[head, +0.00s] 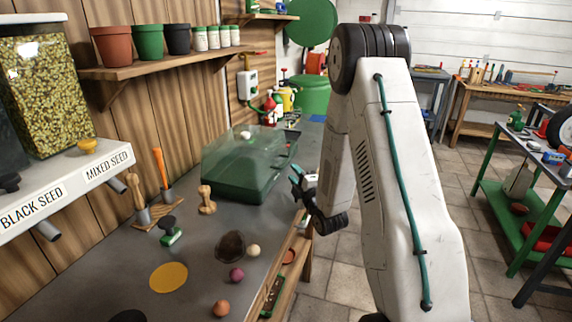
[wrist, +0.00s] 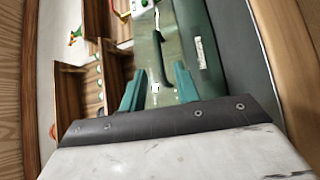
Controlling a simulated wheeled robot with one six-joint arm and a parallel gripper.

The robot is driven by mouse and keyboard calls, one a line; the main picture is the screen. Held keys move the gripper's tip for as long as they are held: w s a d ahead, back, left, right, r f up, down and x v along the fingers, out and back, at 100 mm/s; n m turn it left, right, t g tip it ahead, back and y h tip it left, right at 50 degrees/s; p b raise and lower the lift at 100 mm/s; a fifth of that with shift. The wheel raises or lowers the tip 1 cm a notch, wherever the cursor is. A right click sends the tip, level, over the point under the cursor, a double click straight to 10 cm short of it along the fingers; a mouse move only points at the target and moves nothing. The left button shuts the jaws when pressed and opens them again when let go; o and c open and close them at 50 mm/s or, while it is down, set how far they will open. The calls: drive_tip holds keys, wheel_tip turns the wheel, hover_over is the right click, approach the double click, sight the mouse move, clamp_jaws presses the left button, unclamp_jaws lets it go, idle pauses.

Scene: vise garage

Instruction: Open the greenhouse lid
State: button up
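The greenhouse (head: 245,177) stands on the grey workbench, with a dark green base and a clear, green-tinted lid (head: 232,148). The lid looks shut, and a small white knob (head: 246,135) shows at its top. My gripper (head: 297,178) is at the right end of the greenhouse, near the bench's right edge. In the wrist view, the teal fingers of my gripper (wrist: 158,88) are apart with nothing held between them. The green greenhouse (wrist: 205,55) fills the space ahead of them there. I cannot tell whether a finger touches it.
A wooden pestle-like tool (head: 207,200), a green-based stamp (head: 170,232), a dark bowl (head: 231,245) and small balls lie on the bench in front. A pot shelf (head: 150,68) hangs above at left.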

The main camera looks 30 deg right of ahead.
sight(286, 162)
drive_tip(key=w, duration=0.4)
drive_tip(key=w+d+r, duration=0.1)
drive_tip(key=w, duration=0.2)
drive_tip(key=shift+w, duration=0.1)
drive_tip(key=shift+a, duration=0.1)
clamp_jaws()
